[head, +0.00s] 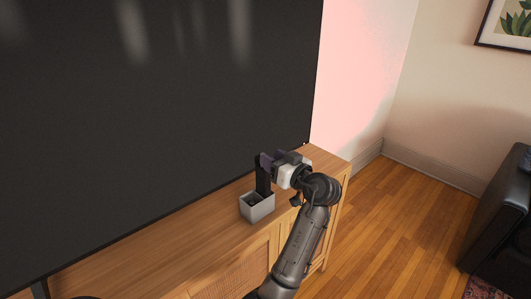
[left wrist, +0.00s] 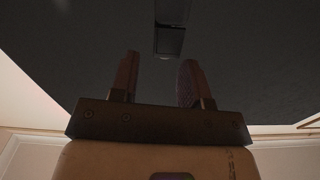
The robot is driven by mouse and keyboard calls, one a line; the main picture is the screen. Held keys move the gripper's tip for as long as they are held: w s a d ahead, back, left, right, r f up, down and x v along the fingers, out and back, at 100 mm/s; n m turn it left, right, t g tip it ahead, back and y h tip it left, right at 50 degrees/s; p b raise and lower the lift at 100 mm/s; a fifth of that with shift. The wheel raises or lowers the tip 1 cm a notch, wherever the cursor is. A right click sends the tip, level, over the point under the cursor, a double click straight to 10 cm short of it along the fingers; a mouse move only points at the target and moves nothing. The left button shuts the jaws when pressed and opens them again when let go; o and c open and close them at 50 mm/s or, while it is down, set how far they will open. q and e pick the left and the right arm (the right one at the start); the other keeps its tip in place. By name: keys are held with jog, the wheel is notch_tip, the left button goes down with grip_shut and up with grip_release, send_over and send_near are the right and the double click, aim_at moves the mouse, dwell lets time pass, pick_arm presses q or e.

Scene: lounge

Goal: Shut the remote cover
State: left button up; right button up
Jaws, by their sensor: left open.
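A dark upright remote (head: 262,181) stands in a small grey box (head: 257,211) on the wooden cabinet. My left gripper (head: 267,160) is beside the top of the remote, coming from the right in the head view. In the left wrist view, my left gripper's fingers (left wrist: 157,72) are spread with nothing between them. A dark block, seemingly the remote (left wrist: 170,38), shows beyond the fingertips, a little right of the middle between them. A seam crosses it. I cannot tell which part is the cover or how far it stands open. My right gripper is not in view.
A large black TV screen (head: 150,100) rises close behind the box. The wooden cabinet top (head: 160,250) is clear to the left of the box. A black sofa (head: 500,220) stands at the far right, across open wooden floor (head: 400,220).

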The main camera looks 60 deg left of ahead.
pick_arm(q)
jog(key=p+v, duration=0.1)
jog(key=v, duration=0.9)
dwell(0.4)
